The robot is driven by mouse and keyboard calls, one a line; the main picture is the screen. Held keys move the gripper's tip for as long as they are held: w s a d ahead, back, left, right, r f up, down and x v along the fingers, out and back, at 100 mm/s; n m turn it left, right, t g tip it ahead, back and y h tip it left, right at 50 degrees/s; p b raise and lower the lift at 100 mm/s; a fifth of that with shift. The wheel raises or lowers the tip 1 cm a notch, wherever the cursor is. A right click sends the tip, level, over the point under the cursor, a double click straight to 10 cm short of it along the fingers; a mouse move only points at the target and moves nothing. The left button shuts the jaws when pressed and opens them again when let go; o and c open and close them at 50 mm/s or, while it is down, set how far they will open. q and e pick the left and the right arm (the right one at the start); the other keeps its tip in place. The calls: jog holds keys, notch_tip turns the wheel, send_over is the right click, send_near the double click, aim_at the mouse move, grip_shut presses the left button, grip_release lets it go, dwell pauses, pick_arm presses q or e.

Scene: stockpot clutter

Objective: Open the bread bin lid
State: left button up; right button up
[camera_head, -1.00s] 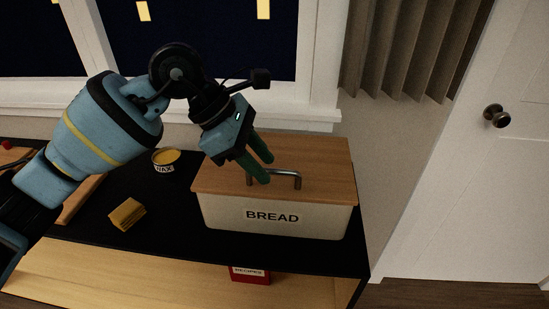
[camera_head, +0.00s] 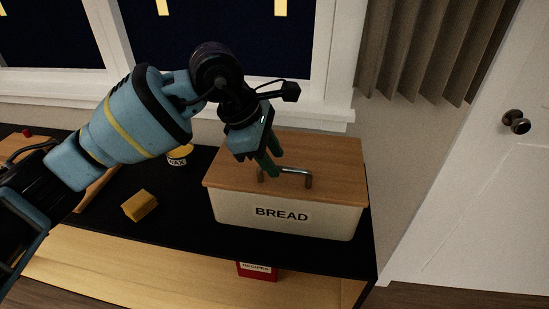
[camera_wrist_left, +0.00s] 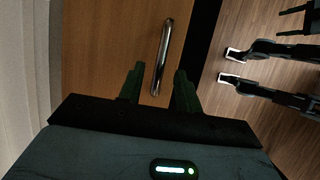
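The bread bin (camera_head: 283,213) is a cream box marked BREAD on the black counter. Its flat wooden lid (camera_head: 335,158) lies shut on top. A metal bar handle (camera_head: 296,171) stands on the lid; it also shows in the left wrist view (camera_wrist_left: 163,52). My left gripper (camera_head: 272,170) is over the lid at the handle's left end, fingers pointing down. In the left wrist view its two green fingers (camera_wrist_left: 158,88) are apart, with the near end of the handle between them. Whether they touch it I cannot tell. My right gripper is not clearly seen.
A yellow sponge-like block (camera_head: 140,206) and a WAX tin (camera_head: 179,157) stand on the counter left of the bin. A red RECIPES box (camera_head: 258,271) is on the shelf below. A window and wall are close behind. A white door (camera_head: 470,170) is at right.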

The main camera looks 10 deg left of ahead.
pick_arm(q)
jog(key=shift+w+d+f, duration=0.1)
jog(key=shift+d+f, duration=0.15)
jog(key=shift+f, duration=0.3)
grip_shut()
